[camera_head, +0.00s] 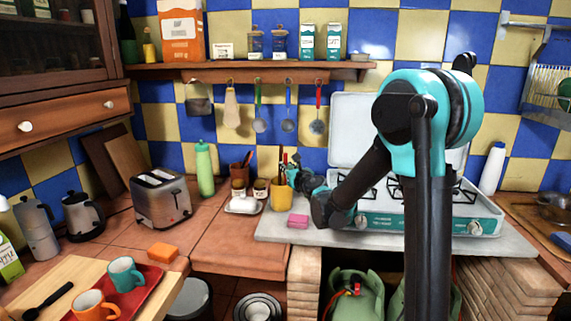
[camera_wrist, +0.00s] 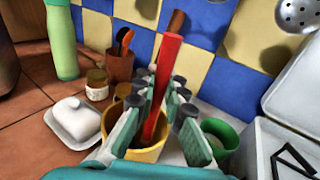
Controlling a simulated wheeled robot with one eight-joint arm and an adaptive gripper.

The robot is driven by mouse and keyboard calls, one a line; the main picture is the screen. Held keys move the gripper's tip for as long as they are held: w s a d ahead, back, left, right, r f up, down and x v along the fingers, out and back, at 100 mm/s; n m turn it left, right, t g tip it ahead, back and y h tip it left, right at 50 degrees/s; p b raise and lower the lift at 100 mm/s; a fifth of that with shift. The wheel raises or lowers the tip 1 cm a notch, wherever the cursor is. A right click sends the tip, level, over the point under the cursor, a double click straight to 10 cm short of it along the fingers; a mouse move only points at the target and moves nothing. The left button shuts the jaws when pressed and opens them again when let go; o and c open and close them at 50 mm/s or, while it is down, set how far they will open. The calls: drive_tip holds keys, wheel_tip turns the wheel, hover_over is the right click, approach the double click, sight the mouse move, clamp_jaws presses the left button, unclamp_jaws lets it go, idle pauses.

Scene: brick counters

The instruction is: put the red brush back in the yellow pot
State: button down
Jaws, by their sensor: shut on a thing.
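The red brush (camera_wrist: 167,62) stands nearly upright between the fingers of my gripper (camera_wrist: 163,92) in the wrist view. My gripper is shut on its handle. The yellow pot (camera_wrist: 152,153) is directly below, and the brush's lower part overlaps its opening. The fingers hide much of the pot, so I cannot tell how deep the brush reaches or whether it touches the bottom. In the head view the yellow pot (camera_head: 281,197) stands at the left end of the stove counter, with my gripper (camera_head: 297,175) at its upper right. The red brush (camera_head: 285,158) shows small above the pot.
A green cup (camera_wrist: 222,137) stands right of the pot. A white butter dish (camera_wrist: 73,119), jars (camera_wrist: 97,84) and a brown utensil cup (camera_wrist: 120,66) are to the left. A pink sponge (camera_head: 298,221) lies in front; the stove (camera_head: 430,215) is to the right.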

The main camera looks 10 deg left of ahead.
drive_tip(key=shift+f, duration=0.2)
drive_tip(key=c, duration=1.5)
unclamp_jaws()
drive_tip(key=v, duration=1.2)
drive_tip(key=shift+d, duration=0.1)
